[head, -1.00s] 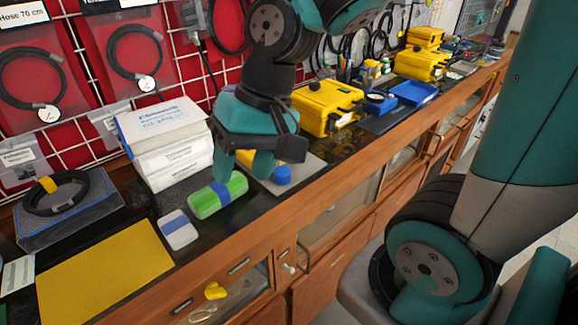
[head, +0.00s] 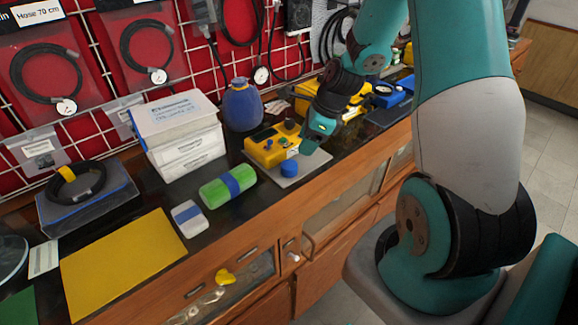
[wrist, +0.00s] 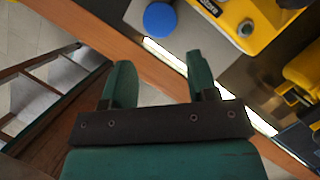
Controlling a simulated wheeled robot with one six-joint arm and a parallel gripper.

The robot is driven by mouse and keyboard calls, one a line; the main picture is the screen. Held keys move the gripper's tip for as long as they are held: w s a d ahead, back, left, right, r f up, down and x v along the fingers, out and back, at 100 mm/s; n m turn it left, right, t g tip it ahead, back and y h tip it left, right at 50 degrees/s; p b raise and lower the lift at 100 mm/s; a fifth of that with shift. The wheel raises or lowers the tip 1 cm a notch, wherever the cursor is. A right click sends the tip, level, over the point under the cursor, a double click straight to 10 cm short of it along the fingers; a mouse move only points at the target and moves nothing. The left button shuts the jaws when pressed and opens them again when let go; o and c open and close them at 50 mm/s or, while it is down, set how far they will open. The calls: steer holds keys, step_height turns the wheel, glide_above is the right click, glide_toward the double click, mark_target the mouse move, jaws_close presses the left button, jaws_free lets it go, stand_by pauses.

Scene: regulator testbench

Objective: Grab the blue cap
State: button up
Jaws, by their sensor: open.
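The blue cap (head: 289,168) is a small round disc on the front part of a grey plate (head: 306,168), beside a yellow device (head: 270,150). In the wrist view the cap (wrist: 160,19) is at the top, ahead of the fingers and a little left of the gap's middle line. My gripper (wrist: 156,80) is open and empty, its two teal fingers apart over the bench's front edge. In the head view my gripper (head: 314,138) is right of the yellow device, above the bench, partly hidden by its own wrist.
A green roll with a blue band (head: 228,187) and a white-blue block (head: 190,219) lie to the left. A blue vase-like container (head: 243,105) and a white box (head: 180,135) stand behind. Yellow cases (head: 302,99) are at the right back. The wooden bench front (head: 340,190) drops away.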

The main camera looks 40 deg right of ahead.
mark_target(292, 164)
steer(key=p+x, duration=0.1)
steer(key=x, duration=0.8)
steer(key=shift+w+f+p, duration=0.1)
steer(key=shift+p, duration=0.2)
steer(key=c, duration=0.6)
